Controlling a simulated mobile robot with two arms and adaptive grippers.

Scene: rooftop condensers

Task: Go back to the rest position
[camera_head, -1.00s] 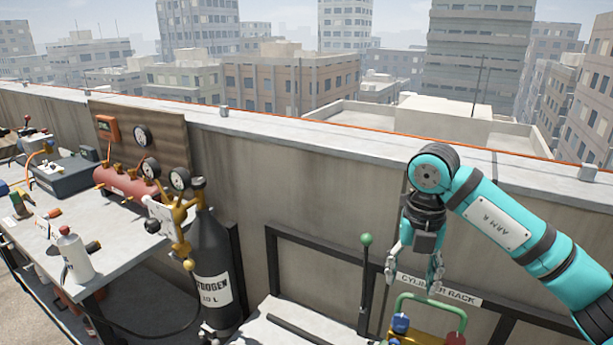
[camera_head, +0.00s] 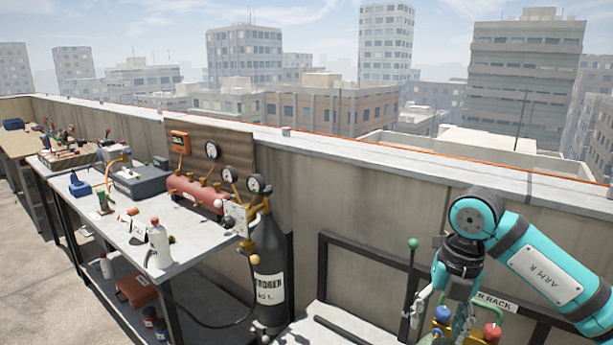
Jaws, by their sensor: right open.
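My right gripper (camera_head: 438,322) hangs pointing down at the lower right, at the end of my teal right arm. Its fingers are apart and nothing shows between them. It is in front of the cylinder rack (camera_head: 370,250), whose sign is partly hidden behind it. A green-handled carrier with a blue-topped (camera_head: 442,314) and a red-topped (camera_head: 492,331) item shows close by the gripper, partly hidden by it. My left gripper is not in view.
A black nitrogen cylinder (camera_head: 268,268) with gauges stands left of the rack. A grey workbench (camera_head: 190,240) holds a white bottle (camera_head: 159,243), a dark case (camera_head: 140,181) and a red manifold (camera_head: 195,190). A green-knobbed lever (camera_head: 413,244) stands near my gripper. A concrete parapet (camera_head: 340,190) runs behind.

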